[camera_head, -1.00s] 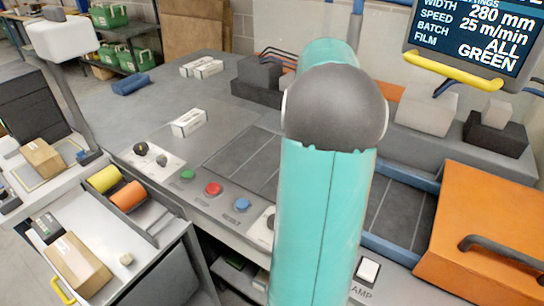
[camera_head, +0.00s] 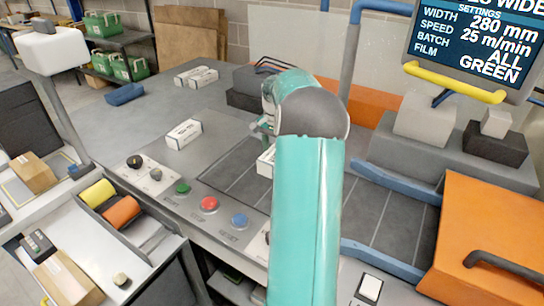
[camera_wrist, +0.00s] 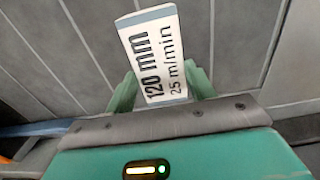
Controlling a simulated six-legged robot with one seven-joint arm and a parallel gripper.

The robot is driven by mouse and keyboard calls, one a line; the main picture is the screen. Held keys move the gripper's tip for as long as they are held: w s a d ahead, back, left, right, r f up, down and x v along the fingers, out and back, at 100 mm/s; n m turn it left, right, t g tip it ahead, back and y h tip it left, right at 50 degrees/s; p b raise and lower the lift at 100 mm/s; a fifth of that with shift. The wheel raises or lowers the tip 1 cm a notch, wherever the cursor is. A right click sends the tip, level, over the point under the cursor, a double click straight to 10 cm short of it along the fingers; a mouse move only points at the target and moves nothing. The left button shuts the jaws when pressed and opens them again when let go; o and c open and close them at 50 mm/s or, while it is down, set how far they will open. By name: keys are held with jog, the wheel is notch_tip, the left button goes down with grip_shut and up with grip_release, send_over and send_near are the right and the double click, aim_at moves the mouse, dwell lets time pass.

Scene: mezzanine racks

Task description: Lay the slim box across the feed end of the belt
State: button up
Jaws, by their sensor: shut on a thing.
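My gripper (camera_wrist: 165,88) is shut on a slim white box (camera_wrist: 152,48) printed "120 mm" and "25 m/min", its teal fingers on either side of it. The dark slatted belt (camera_wrist: 240,45) lies behind the box in the wrist view; whether the box touches it cannot be told. In the head view, part of a white box (camera_head: 265,162) shows over the belt (camera_head: 228,182), beside my arm, which hides the rest. The belt also shows to the right of my arm, between blue rails.
A loose white box (camera_head: 184,134) lies left of the belt, with white boxes (camera_head: 196,76) farther back. Coloured buttons (camera_head: 208,204) line the front panel. An orange hood (camera_head: 485,225) stands right; a screen (camera_head: 470,40) reads width 280 mm. The grey tabletop back left is mostly clear.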

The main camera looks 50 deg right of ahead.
jog(key=shift+w+d+f, duration=0.1)
jog(key=shift+w+f, duration=0.35)
jog(key=shift+f, duration=0.05)
jog(key=shift+w+f, duration=0.15)
jog(key=shift+f, duration=0.75)
jog(key=shift+w+f, duration=0.15)
jog(key=shift+f, duration=0.7)
jog(key=shift+d+f, duration=0.1)
jog(key=o, duration=1.5)
jog(key=shift+f, duration=0.1)
